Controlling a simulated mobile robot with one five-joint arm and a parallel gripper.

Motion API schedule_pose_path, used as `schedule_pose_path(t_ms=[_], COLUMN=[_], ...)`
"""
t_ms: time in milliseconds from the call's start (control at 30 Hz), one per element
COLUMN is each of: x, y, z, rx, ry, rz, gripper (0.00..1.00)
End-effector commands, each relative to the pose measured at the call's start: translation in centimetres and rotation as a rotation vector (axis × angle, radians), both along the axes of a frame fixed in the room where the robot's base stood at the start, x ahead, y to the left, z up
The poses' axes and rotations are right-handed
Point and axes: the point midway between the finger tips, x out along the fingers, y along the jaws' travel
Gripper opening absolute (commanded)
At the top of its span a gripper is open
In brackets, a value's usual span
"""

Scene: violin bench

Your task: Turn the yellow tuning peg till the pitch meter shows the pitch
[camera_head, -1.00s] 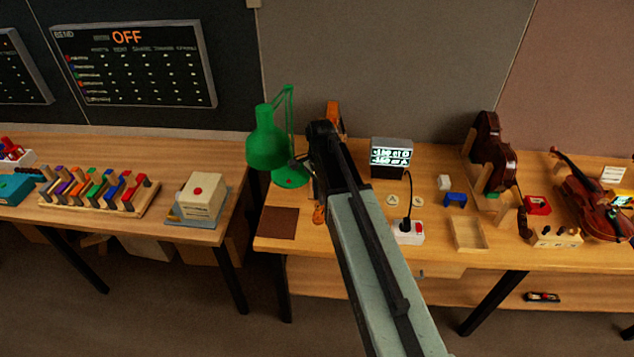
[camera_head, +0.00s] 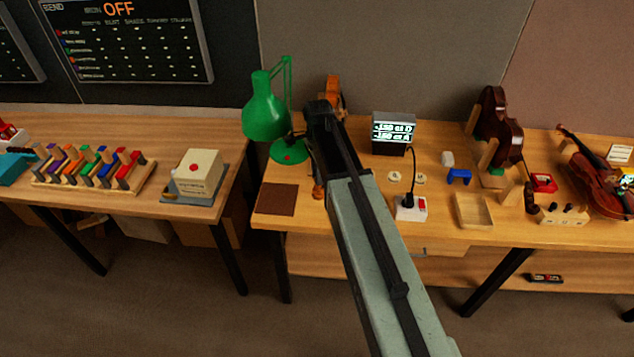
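The pitch meter (camera_head: 393,132) is a dark box with a lit screen, standing at the back of the right bench. Its screen has two lines of white text that look like minus readings in cents, too small to read surely. An orange-brown violin (camera_head: 334,88) is mostly hidden behind my arm; one end shows above it and a small orange-brown part at its lower left. I cannot make out the yellow tuning peg. The dark end of my arm (camera_head: 322,112) is over this violin. My gripper's fingers cannot be made out, so their state is unclear.
A green lamp (camera_head: 267,115) stands close to the left of my arm. Darker violins (camera_head: 497,125) are farther right. A brown mat (camera_head: 277,199) lies front left.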

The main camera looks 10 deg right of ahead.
Motion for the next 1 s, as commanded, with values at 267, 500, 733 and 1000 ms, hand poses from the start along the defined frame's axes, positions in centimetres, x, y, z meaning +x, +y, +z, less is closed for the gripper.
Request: schedule_pose_path(t_ms=[267,500,733,1000], x=[-0.01,0.00,0.00,0.01], y=[0.05,0.08,0.12,0.15], z=[0.14,0.14,0.14,0.14], rx=[0.000,0.000,0.000,0.000], ry=[0.000,0.000,0.000,0.000], rz=[0.001,0.007,0.075,0.269], gripper=[0.00,0.00,0.00,0.00])
